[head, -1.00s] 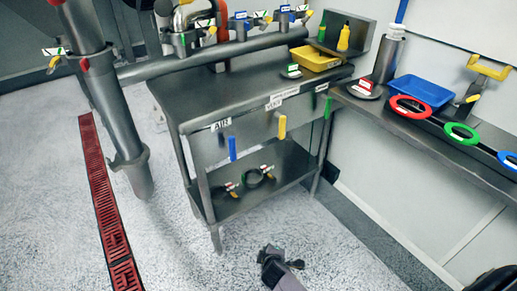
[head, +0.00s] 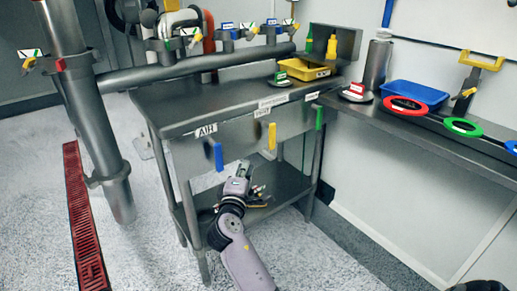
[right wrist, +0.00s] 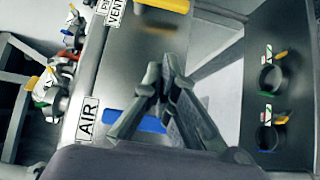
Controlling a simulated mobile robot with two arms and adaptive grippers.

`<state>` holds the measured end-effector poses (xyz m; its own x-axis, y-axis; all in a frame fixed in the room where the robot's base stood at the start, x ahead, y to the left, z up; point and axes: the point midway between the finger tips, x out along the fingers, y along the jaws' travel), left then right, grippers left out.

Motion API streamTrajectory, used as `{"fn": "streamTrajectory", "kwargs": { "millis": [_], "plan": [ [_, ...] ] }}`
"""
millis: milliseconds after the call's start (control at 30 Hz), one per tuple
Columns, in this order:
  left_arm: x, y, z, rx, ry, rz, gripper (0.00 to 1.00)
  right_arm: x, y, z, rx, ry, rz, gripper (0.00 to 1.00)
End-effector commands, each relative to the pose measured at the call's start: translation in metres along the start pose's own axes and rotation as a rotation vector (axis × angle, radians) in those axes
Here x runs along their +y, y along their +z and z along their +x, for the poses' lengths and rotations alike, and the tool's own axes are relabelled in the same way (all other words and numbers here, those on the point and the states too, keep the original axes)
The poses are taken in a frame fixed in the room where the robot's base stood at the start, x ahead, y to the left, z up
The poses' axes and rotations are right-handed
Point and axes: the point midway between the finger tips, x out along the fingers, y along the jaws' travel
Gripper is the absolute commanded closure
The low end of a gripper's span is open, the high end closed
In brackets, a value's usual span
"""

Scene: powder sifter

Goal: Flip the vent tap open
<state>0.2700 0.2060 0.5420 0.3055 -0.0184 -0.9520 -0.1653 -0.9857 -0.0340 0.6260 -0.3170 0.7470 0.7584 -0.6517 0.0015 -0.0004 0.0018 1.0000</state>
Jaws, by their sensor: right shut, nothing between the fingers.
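The vent tap's yellow lever (head: 272,135) hangs down on the front of the steel table, below the VENT label (head: 262,112). Left of it, a blue lever (head: 218,157) hangs near the AIR label (head: 205,130). My right gripper (head: 238,172) is in front of the table, below and left of the yellow lever and apart from it. In the right wrist view, its fingers (right wrist: 168,78) are shut and empty, in front of the blue lever (right wrist: 150,123). A yellow lever (right wrist: 162,5) shows at the top edge by the VENT label (right wrist: 114,12). My left gripper is out of view.
A green lever (head: 319,117) hangs right of the yellow one. The lower shelf (head: 290,183) holds clamp-like parts, partly hidden by my arm. A yellow tray (head: 304,70) stands on the table. A side bench (head: 440,130) stands at right.

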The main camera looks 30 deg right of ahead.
Motion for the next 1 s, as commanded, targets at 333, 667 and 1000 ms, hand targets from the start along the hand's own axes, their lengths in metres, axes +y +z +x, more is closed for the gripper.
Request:
{"fn": "streamTrajectory", "kwargs": {
  "millis": [333, 667, 1000],
  "plan": [
    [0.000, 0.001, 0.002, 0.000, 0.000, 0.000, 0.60, 0.000, -0.001, 0.015, 0.002, 0.001, 0.000, 1.00],
    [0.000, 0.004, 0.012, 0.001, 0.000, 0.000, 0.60, -0.001, -0.001, 0.083, 0.001, 0.001, 0.001, 1.00],
    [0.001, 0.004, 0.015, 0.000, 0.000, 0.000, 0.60, -0.001, 0.023, 0.124, 0.002, -0.001, 0.000, 1.00]
  ]
}}
